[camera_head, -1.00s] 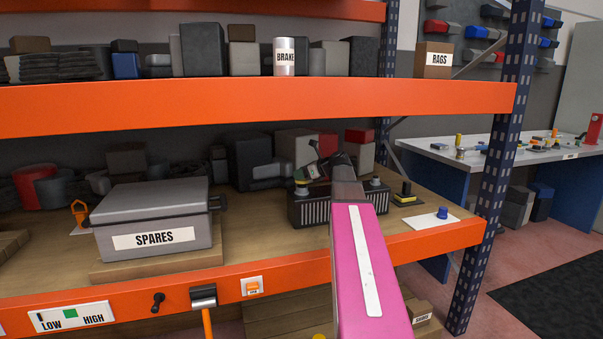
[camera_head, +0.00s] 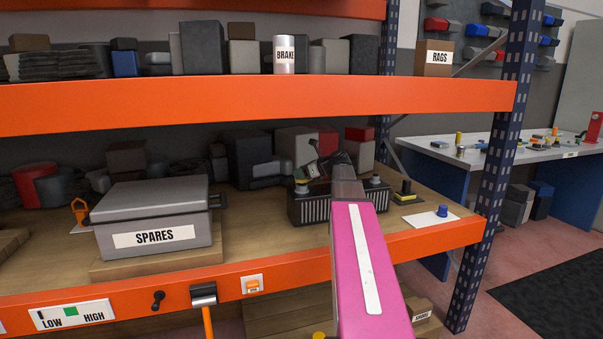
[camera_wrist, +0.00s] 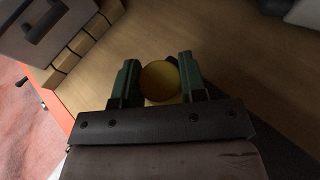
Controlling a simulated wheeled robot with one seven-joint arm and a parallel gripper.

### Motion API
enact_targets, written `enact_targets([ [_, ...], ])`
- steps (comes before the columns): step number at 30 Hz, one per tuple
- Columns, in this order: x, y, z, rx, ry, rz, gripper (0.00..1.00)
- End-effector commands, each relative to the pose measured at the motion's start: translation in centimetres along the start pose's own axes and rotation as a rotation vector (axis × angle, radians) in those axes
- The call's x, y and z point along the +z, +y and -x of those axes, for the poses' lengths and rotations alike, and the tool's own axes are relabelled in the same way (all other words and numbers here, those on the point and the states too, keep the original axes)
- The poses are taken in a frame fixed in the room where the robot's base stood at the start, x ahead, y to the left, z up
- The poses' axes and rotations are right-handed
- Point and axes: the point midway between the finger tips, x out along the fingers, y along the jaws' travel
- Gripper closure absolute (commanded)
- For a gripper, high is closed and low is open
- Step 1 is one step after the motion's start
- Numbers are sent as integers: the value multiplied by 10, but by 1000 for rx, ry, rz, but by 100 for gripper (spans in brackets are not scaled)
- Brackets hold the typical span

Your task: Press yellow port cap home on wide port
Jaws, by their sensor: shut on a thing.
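My gripper (camera_wrist: 158,76) is shut on a round yellow port cap (camera_wrist: 160,83) in the wrist view, with one green finger on each side. In the head view my gripper (camera_head: 310,170) is over the left end of a black ribbed block (camera_head: 310,210). A small yellowish top (camera_head: 302,181) shows there above a pale round port (camera_head: 302,189). I cannot tell whether the cap is seated or only resting. Another port (camera_head: 375,180) with a pale top stands at the block's right end. My arm hides part of the block.
A grey SPARES case (camera_head: 155,220) stands to the left. The orange upper shelf beam (camera_head: 200,105) runs above, with grey boxes behind the block.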

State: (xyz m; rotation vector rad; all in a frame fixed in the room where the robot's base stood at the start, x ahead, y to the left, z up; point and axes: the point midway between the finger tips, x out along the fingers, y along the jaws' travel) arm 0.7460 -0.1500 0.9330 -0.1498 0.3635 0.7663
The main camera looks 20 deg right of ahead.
Motion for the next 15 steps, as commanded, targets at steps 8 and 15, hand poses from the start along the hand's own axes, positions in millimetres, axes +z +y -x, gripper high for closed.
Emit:
enact_targets([
  [8,-6,0,-2,0,0,0,85],
  [15,-8,0,-3,0,0,0,32],
])
